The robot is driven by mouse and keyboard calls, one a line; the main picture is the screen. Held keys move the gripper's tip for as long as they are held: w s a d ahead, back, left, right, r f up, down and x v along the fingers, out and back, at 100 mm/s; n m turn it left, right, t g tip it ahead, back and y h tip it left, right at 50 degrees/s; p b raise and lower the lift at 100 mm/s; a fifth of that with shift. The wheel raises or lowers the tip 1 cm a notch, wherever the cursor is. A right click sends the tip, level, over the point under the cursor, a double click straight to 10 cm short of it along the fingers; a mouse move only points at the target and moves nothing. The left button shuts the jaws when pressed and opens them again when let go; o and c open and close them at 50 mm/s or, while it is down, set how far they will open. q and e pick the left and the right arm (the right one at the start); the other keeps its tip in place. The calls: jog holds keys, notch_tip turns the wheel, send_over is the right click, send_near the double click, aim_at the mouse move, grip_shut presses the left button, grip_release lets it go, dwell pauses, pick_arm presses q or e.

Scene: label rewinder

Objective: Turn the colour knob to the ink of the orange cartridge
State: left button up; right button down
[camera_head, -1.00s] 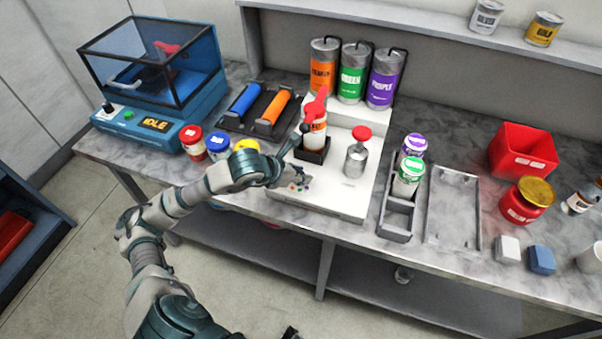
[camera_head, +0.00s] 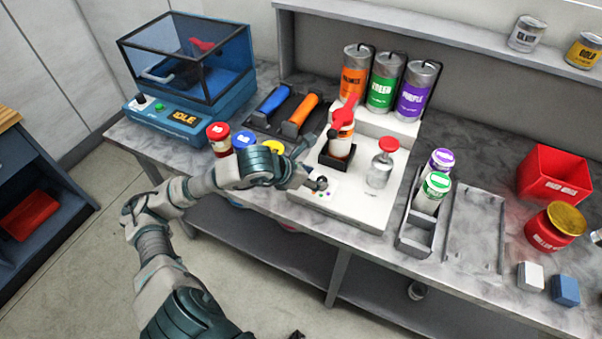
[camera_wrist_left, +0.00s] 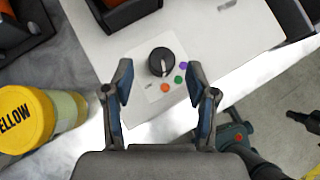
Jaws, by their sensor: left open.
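The colour knob (camera_wrist_left: 161,62) is black with a white pointer line. It sits on the white machine's front corner, with orange (camera_wrist_left: 165,87), green (camera_wrist_left: 178,79) and purple (camera_wrist_left: 183,65) dots beside it. The pointer faces the lower edge of the wrist view, roughly towards the orange dot. My left gripper (camera_wrist_left: 160,84) is open, its fingers apart on either side, just short of the knob. In the head view the knob (camera_head: 322,182) is at the arm's tip. The orange-labelled cartridge (camera_head: 341,140) stands in a dark holder, partly covered by a red piece.
Orange (camera_head: 354,82), green (camera_head: 382,92) and purple (camera_head: 413,100) canisters stand behind. A yellow jar (camera_wrist_left: 28,118) is left of my left gripper. A red-topped clear vessel (camera_head: 380,170) stands on the machine. A dark part at the head view's bottom edge is unclear.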

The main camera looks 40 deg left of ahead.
pick_arm(q)
jog(key=v, duration=0.7)
jog(key=shift+s+a+r, duration=0.2)
jog(key=shift+s+r, duration=0.05)
dwell(0.3)
